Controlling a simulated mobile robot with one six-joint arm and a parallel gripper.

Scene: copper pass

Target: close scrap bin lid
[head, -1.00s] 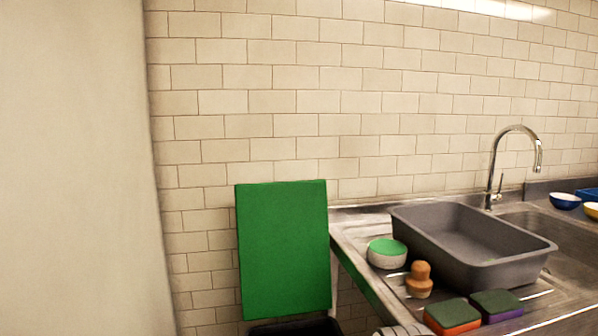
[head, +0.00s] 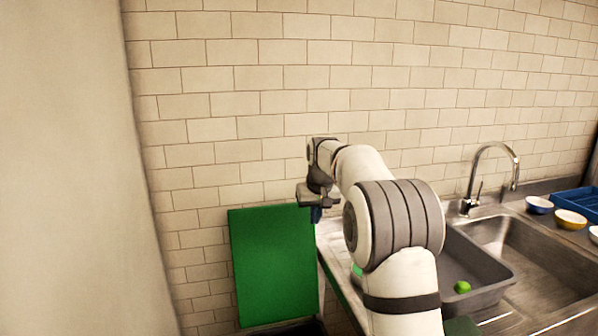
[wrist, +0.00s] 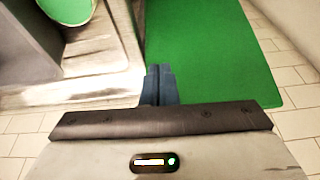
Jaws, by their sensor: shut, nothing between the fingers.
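The green scrap bin lid (head: 272,265) stands open, nearly upright, in front of the tiled wall, left of the sink counter. The dark rim of the bin (head: 290,328) shows at its foot, at the bottom edge of the head view; the rest of the bin is out of view. My gripper (head: 316,214) is shut and empty near the lid's upper right corner. In the wrist view the shut blue fingertips (wrist: 160,78) lie beside the left edge of the green lid (wrist: 205,50). I cannot tell whether they touch it.
The steel counter (head: 335,262) is just right of the lid, with a grey basin (head: 480,275) holding a green round thing (head: 462,287). The tap (head: 490,170), bowls (head: 570,219) and a blue crate (head: 577,203) are farther right. A pale wall (head: 65,170) stands at left.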

